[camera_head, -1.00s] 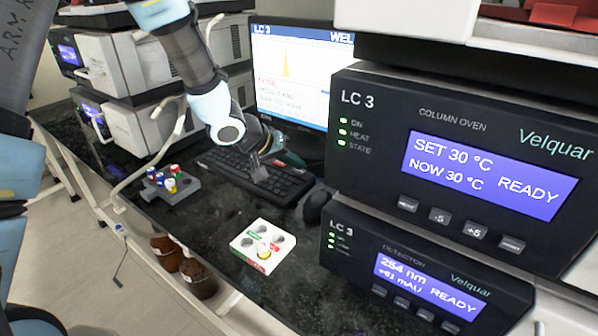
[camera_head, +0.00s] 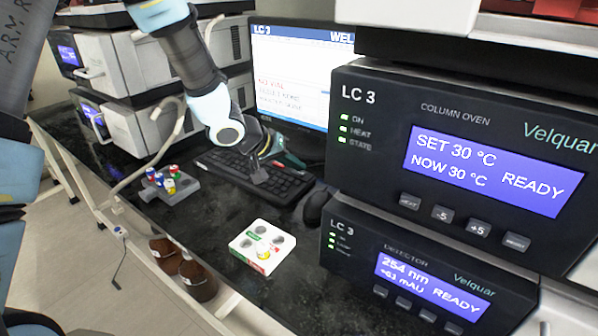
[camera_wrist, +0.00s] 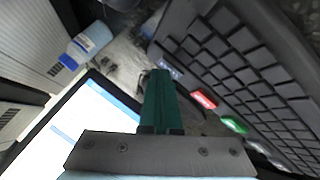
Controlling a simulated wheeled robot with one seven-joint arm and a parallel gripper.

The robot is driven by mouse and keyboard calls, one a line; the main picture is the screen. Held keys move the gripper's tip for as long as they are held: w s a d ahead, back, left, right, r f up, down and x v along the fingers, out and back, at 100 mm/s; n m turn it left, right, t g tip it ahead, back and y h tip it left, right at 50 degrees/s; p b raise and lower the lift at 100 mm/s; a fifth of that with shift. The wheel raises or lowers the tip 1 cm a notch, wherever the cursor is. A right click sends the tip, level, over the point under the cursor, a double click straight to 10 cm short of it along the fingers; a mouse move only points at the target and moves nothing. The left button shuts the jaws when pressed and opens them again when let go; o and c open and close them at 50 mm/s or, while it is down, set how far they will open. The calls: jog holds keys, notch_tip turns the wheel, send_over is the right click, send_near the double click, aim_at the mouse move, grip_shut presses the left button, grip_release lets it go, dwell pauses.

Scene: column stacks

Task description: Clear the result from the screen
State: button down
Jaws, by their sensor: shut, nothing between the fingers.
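The LC 3 screen (camera_head: 300,75) stands at the back of the bench. It shows a white page with red text lines at lower left and no peak curve. The black keyboard (camera_head: 240,178) lies in front of it. In the wrist view the keyboard (camera_wrist: 245,60) has a blue-grey, a red (camera_wrist: 204,98) and a green (camera_wrist: 235,124) key along one edge.
A black mouse (camera_head: 316,206) lies right of the keyboard. A white vial rack (camera_head: 248,262) stands in front, and a grey rack (camera_head: 180,190) with several coloured-cap vials stands at left. The column oven (camera_head: 385,110) and detector (camera_head: 350,255) block the right side. Brown bottles (camera_head: 195,280) are below.

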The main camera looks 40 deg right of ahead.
jog(key=shift+r, duration=0.85)
jog(key=shift+r+p, duration=1.05)
jog(key=shift+r, duration=1.45)
jog(key=w+a+r+n+t+y+p, duration=0.1)
jog(key=w+a+r+n+y, duration=0.15)
jog(key=a, duration=0.85)
jog(key=w+a+r+n+y+p, duration=0.1)
jog(key=w+a, duration=0.3)
jog(key=a, duration=0.8)
jog(key=s+a+r+n+t+y+p, duration=0.1)
jog(key=a+n+y, duration=0.4)
jog(key=a, duration=2)
jog(key=shift+s+r, duration=0.55)
jog(key=shift+s, duration=0.15)
